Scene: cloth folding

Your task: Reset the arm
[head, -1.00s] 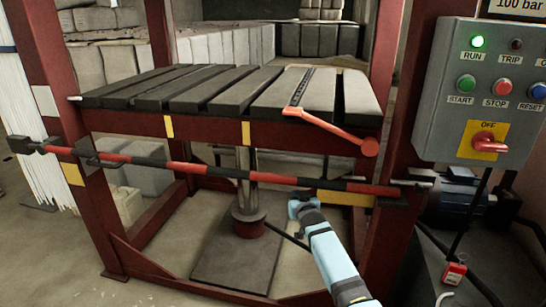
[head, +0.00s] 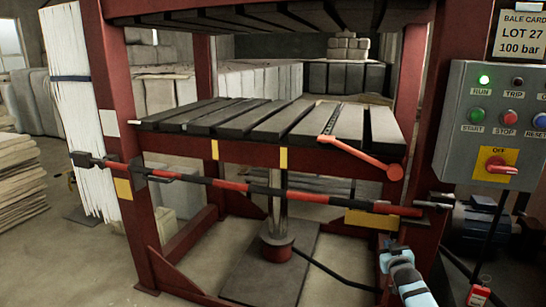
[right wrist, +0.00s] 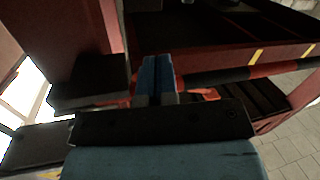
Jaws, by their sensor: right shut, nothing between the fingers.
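My right arm comes in from the lower right of the head view, light blue. Its gripper (head: 388,243) is just below the right end of a red-and-black striped bar (head: 267,190) across the front of a red press frame (head: 112,110). In the right wrist view the blue fingers (right wrist: 157,78) are together with nothing held. An orange-red lever (head: 350,150) sticks out at the right of the slatted press bed (head: 262,120), above the gripper. My left gripper is not in view.
A grey control box (head: 455,150) with a green lamp lit and a red switch on yellow hangs at the right. A red tag (head: 479,295) hangs below it. Stacked boards (head: 15,180) stand at the far left. The floor (head: 90,265) at front left is clear.

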